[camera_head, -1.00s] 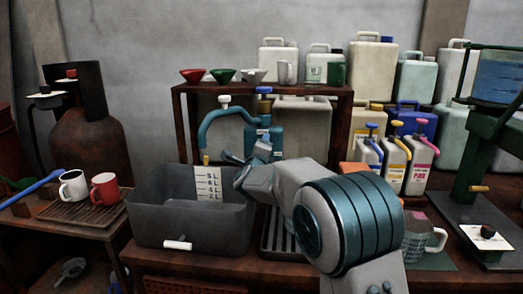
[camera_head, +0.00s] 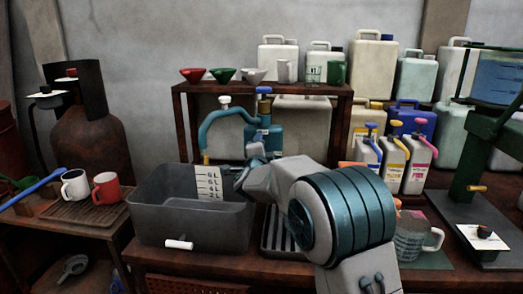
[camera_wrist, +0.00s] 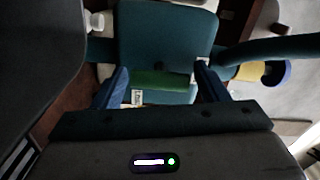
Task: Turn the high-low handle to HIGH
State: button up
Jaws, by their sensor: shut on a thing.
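The teal dispenser (camera_head: 263,134) stands behind the grey tub, with a blue knob on top and a curved pipe to the left. In the wrist view its teal body (camera_wrist: 165,40) fills the upper middle. A green bar, the high-low handle (camera_wrist: 160,80), lies across it between my fingers. A small white label (camera_wrist: 137,97) is beside its left end, starting with "Lo"; another pale label is near its right end. My gripper (camera_wrist: 162,72) is shut on the handle, one blue finger at each end. In the head view my wrist hides the handle.
The grey tub (camera_head: 188,228) with a litre scale stands left of my arm, under the pipe's outlet. A clear jug (camera_head: 412,240) is right of my forearm. Pump bottles (camera_head: 395,165) stand behind it. A shelf with funnels and mugs (camera_head: 185,88) rises behind the dispenser.

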dwell(0.3)
jog(key=o, duration=1)
jog(key=shift+s, duration=0.1)
jog(key=s, duration=1.3)
jog(key=shift+s+a, duration=0.3)
jog(key=shift+s, duration=0.05)
